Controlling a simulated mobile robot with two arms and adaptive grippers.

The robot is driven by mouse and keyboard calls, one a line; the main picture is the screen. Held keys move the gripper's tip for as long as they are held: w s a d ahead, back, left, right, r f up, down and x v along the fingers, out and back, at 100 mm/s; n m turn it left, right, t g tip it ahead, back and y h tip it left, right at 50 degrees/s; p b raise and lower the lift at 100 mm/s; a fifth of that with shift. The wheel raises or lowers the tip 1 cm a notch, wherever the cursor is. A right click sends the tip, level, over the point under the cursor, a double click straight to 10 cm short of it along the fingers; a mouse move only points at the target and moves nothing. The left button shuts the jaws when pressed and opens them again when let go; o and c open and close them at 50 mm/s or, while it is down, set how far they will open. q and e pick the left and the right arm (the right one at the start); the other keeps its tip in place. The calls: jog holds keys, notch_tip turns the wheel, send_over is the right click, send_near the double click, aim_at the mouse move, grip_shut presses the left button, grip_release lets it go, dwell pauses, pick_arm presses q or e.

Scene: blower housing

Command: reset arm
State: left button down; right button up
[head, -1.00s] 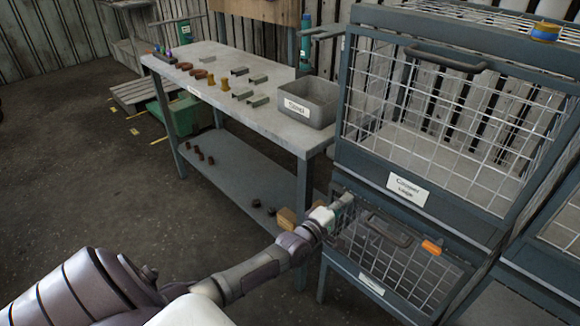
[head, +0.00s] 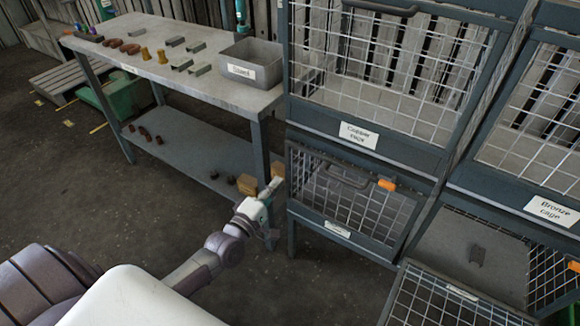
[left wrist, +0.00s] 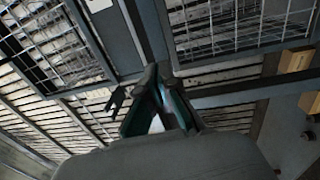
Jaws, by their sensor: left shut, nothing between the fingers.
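My left arm reaches in from the lower left of the head view. Its gripper (head: 272,188) is shut and empty, just left of the lower wire cage (head: 350,200), in front of the table leg. In the left wrist view the gripper fingers (left wrist: 155,75) are closed together, with cage frames and mesh beyond them. Whether the fingertips touch the cage frame I cannot tell. My right gripper does not show.
A grey table (head: 190,85) bears a grey bin (head: 248,65) and several small metal parts; its lower shelf (head: 180,150) holds wooden blocks (head: 248,184). The Copper cage (head: 358,135) stands above the lower cage. The Bronze cage (head: 550,210) is at right. Open floor (head: 90,200) lies at left.

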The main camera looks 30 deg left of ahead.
pick_arm(q)
jog(key=s+f+m+g+p, duration=0.1)
jog(key=s+f+m+g, duration=0.3)
jog(key=f, duration=0.6)
jog(key=s+d+f+m+g+y+p, duration=0.1)
jog(key=s+f+m+g, duration=0.15)
jog(key=s+f, duration=0.5)
jog(key=s+f+m+g+p, duration=0.1)
jog(key=s+f+m+g, duration=0.25)
jog(key=f, duration=0.85)
jog(key=s+d+f+m+g, duration=0.1)
jog(key=s+f+m+g, duration=0.1)
jog(key=s, duration=0.8)
jog(key=s+d+f+m+g+p, duration=0.1)
jog(key=s+d+f+m+g, duration=0.1)
jog(key=s+f, duration=0.4)
jog(key=s+d+f+m+g, duration=0.2)
jog(key=s+f+m+g, duration=0.2)
jog(key=s, duration=1)
jog(key=shift+f+m+y, duration=0.3)
jog(key=shift+f+m, duration=0.25)
jog(key=shift+m, duration=0.25)
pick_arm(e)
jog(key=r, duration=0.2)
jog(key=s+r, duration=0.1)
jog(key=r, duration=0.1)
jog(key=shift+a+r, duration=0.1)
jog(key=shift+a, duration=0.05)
